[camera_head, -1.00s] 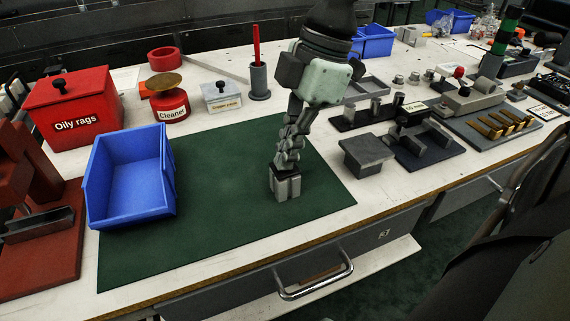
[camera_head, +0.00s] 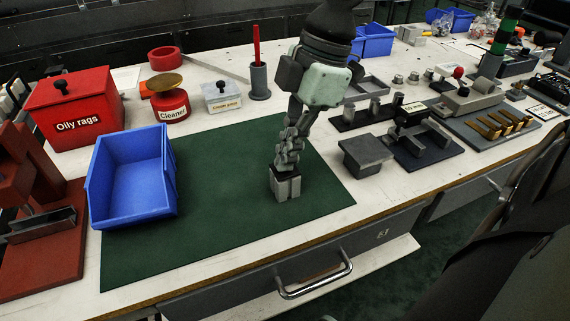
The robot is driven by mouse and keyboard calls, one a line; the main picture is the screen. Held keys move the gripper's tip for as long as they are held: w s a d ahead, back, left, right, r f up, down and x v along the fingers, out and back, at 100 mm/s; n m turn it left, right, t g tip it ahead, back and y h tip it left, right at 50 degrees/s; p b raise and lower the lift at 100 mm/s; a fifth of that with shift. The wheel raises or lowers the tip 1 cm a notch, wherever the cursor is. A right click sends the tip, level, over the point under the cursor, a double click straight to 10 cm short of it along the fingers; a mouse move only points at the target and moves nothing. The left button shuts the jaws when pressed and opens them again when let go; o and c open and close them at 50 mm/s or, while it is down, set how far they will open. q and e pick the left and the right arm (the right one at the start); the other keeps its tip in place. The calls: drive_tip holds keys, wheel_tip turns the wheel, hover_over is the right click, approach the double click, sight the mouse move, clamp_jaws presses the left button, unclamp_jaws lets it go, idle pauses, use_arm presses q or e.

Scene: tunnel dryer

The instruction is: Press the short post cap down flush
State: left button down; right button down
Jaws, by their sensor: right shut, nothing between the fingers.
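My right gripper (camera_head: 286,186) is shut and empty, pointing down over the right part of the green mat (camera_head: 225,235). Its fingertips are at or just above the mat; I cannot tell if they touch it. No post or cap shows clearly under the fingertips; anything directly behind them is hidden. A grey block with a wide square top (camera_head: 366,151) stands on the bench to the right of the gripper, apart from it. I cannot tell whether this is the short post cap. My left gripper is not in view.
A blue bin (camera_head: 132,212) sits on the mat's left side. Behind stand a red Oily rags box (camera_head: 85,118), a Cleaner can (camera_head: 172,108) and a grey cup with a red rod (camera_head: 259,84). Dark fixtures (camera_head: 425,150) stand at right. The middle of the mat is clear.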

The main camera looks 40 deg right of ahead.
drive_tip(key=shift+s+f+p, duration=0.1)
drive_tip(key=shift+f+p, duration=0.2)
drive_tip(key=shift+p, duration=0.7)
idle(2.2)
drive_tip(key=shift+r, duration=0.1)
drive_tip(key=shift+r+p, duration=0.7)
drive_tip(key=shift+r, duration=2.3)
